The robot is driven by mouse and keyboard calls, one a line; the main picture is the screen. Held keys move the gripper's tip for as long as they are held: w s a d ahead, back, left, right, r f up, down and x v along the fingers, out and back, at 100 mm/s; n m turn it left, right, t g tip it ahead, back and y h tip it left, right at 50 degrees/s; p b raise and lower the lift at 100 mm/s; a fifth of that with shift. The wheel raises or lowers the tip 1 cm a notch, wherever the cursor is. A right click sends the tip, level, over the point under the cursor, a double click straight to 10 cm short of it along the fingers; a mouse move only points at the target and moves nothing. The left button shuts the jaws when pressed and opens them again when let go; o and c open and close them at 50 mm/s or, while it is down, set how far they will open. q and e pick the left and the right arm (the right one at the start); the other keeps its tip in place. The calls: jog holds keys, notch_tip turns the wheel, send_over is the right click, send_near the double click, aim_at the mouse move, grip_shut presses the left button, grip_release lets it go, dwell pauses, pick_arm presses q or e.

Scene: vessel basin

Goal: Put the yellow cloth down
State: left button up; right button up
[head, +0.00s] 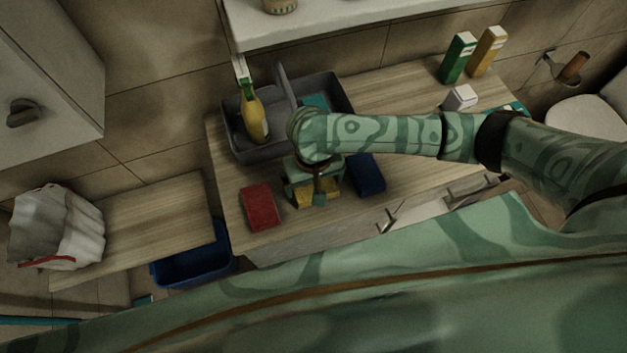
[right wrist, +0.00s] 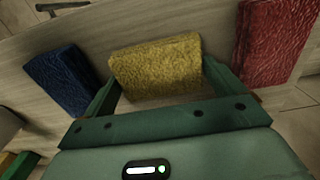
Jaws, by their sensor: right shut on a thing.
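The yellow cloth (head: 301,198) is a folded block between the red cloth (head: 261,207) and the blue cloth (head: 367,174) at the front of the wooden counter. My right gripper (head: 318,192) is over it, pointing down, and partly hides it. In the right wrist view the yellow cloth (right wrist: 158,68) spans the gap between the two fingers of my right gripper (right wrist: 161,80), which is shut on it. It is at or very near the counter top; I cannot tell whether it touches. My left gripper is not in view.
Behind the cloths, a grey basin (head: 239,141) holds a yellow bottle (head: 253,118). Green (head: 458,58) and orange (head: 487,52) cartons and a small white box (head: 460,98) stand at the counter's back right. A blue bin (head: 190,266) is below left.

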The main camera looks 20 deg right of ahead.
aim_at(313, 185)
jog(key=o, duration=0.6)
notch_tip(313, 185, up, 12)
jog(key=p, duration=0.6)
jog(key=shift+s, duration=0.1)
